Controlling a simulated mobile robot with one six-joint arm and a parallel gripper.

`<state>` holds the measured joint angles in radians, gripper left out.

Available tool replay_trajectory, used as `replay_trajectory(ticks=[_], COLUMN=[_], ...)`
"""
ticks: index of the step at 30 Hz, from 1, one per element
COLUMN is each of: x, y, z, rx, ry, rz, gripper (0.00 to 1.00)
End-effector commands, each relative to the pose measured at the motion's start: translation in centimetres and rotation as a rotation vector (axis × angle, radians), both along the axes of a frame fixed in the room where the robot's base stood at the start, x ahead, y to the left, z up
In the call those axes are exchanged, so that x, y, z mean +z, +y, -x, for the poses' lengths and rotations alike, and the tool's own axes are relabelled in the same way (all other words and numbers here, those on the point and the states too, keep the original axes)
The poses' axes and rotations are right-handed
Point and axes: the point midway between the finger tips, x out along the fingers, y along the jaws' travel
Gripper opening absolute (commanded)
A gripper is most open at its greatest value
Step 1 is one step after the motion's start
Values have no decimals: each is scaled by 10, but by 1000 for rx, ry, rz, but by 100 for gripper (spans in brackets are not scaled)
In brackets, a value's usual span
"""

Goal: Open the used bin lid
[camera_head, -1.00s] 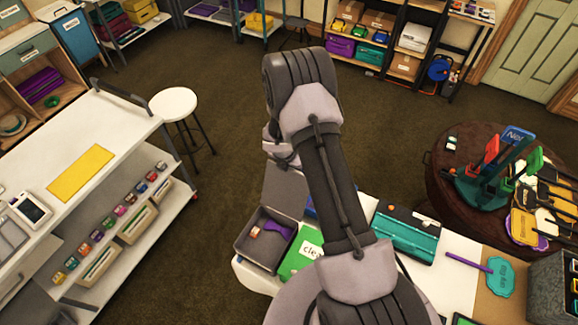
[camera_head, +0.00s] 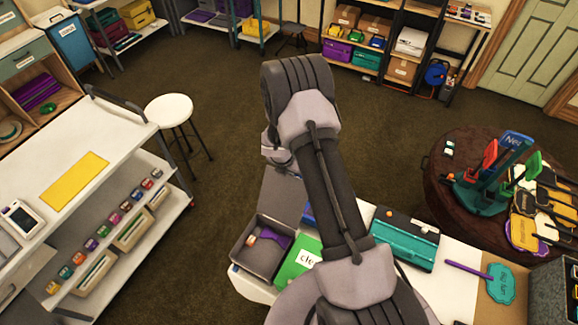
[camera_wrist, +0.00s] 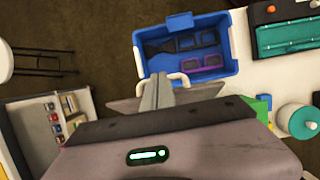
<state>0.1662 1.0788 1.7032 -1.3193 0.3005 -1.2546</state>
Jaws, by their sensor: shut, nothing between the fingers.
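A grey bin (camera_head: 256,262) stands on the white table, with a small purple thing and a small orange-and-white thing inside. Its grey lid (camera_head: 283,196) is raised at the far side, so the inside shows. No label on it can be read. In the wrist view a grey panel (camera_wrist: 199,92), which looks like this lid, shows behind my gripper (camera_wrist: 160,82). My gripper is shut and empty, its fingertips close to that panel; I cannot tell whether they touch. In the head view my arm hides the fingers.
A blue bin (camera_wrist: 228,60) with white handles lies just beyond the fingers; dark and purple items are inside. A green box (camera_head: 296,268) and a teal case (camera_head: 404,242) stand nearby. A white stool (camera_head: 168,108) and shelf cart (camera_head: 110,170) are left. Open floor lies beyond the table.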

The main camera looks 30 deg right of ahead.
Motion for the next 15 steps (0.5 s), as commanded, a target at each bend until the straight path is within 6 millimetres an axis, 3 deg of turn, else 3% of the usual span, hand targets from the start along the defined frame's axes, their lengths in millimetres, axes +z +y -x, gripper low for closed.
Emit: replay_trajectory(ticks=[15], x=[112], y=[33], z=[25], rx=[0], ry=[-3], rz=[0], gripper=[0])
